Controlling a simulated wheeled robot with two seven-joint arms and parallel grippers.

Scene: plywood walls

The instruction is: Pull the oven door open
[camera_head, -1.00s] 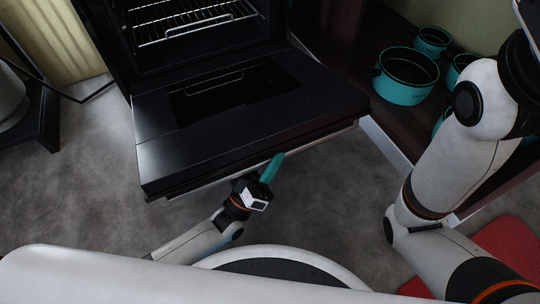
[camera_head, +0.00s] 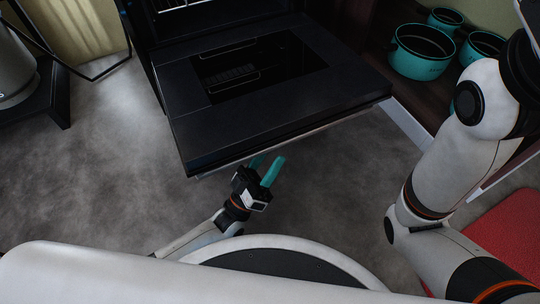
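The black oven door (camera_head: 345,93) is folded down, lying close to flat in front of the oven, with its dark glass window facing up. A thin, pale handle bar (camera_head: 318,129) runs along its outer edge. My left gripper (camera_head: 266,163) has teal fingers and sits just below that edge in the picture. Its two fingers are apart with nothing seen between them. I cannot tell whether a fingertip still touches the handle. My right arm shows on the right, but its gripper is out of view.
Several teal pots (camera_head: 421,58) stand on a dark shelf to the right of the oven. A red mat (camera_head: 497,246) lies at lower right. A dark stand (camera_head: 48,97) with a grey vessel is at left. Grey floor (camera_head: 110,165) is clear left of the door.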

